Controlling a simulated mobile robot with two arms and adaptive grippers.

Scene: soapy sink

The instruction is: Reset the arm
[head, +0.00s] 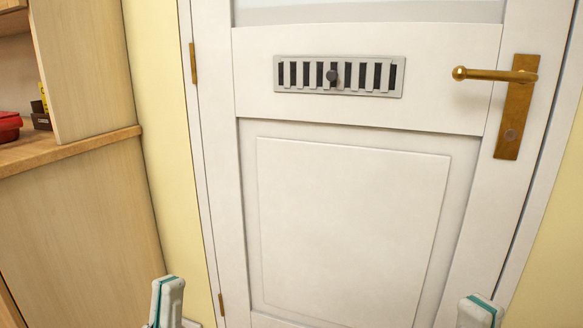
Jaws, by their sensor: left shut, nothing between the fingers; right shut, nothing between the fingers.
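My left gripper (167,288) shows at the bottom edge, left of centre, as a pale piece with a teal stripe. My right gripper (481,306) shows at the bottom edge on the right, with the same pale and teal look. It is shut and empty, in front of the door's lower right side. Only the tips show; the rest of both grippers and the arms is below the picture.
A closed white panelled door (345,220) fills the middle. It has a grey vent (398,62) and a brass handle (497,74). A wooden cabinet (85,230) stands at the left, with a red object (9,127) on its shelf.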

